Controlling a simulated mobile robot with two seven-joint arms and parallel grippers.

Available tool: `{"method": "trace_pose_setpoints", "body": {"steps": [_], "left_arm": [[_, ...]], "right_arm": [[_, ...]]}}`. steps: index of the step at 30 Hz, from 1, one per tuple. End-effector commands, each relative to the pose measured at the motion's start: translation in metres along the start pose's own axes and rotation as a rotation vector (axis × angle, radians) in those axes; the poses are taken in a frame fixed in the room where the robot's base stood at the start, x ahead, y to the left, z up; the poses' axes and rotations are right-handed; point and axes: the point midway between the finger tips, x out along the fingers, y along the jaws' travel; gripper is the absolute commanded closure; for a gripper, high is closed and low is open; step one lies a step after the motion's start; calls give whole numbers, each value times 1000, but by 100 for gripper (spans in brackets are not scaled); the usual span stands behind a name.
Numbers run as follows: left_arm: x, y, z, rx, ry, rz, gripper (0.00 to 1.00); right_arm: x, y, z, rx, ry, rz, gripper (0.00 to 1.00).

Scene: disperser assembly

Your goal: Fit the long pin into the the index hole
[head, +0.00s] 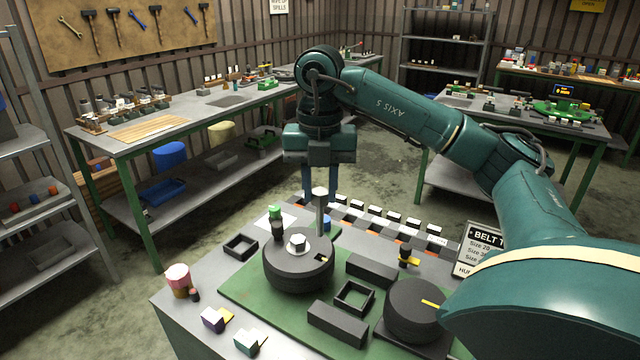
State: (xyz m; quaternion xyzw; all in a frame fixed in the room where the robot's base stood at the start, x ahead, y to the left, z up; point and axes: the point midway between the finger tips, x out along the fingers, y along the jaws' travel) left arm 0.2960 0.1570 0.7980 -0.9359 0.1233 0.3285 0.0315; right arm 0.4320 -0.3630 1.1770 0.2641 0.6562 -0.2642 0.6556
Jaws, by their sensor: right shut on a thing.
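My right gripper (320,190) points straight down and is shut on the long pin (320,216), a grey upright rod with a pale block-like head. The pin hangs above the right rear part of a round black disc (290,274) on the green mat. In this view its lower end overlaps the disc's back edge; I cannot tell whether it touches. A white hex-shaped piece (298,243) sits at the disc's centre, with a black peg (278,231) behind it to the left. My left gripper is not in view.
A second black disc (413,310) with a yellow mark stands at the right of the green mat (240,290). Black blocks (337,323) and an open square frame (354,297) lie between. A pink-topped cup (178,280) and small cubes stand at the left.

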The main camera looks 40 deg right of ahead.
Motion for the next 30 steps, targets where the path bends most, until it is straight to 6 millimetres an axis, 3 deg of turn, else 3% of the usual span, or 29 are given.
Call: {"method": "trace_pose_setpoints", "body": {"steps": [12,30], "left_arm": [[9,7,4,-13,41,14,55],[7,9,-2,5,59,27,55]], "right_arm": [[41,0,0,1,-2,1,100],[44,0,0,0,-1,1,100]]}}
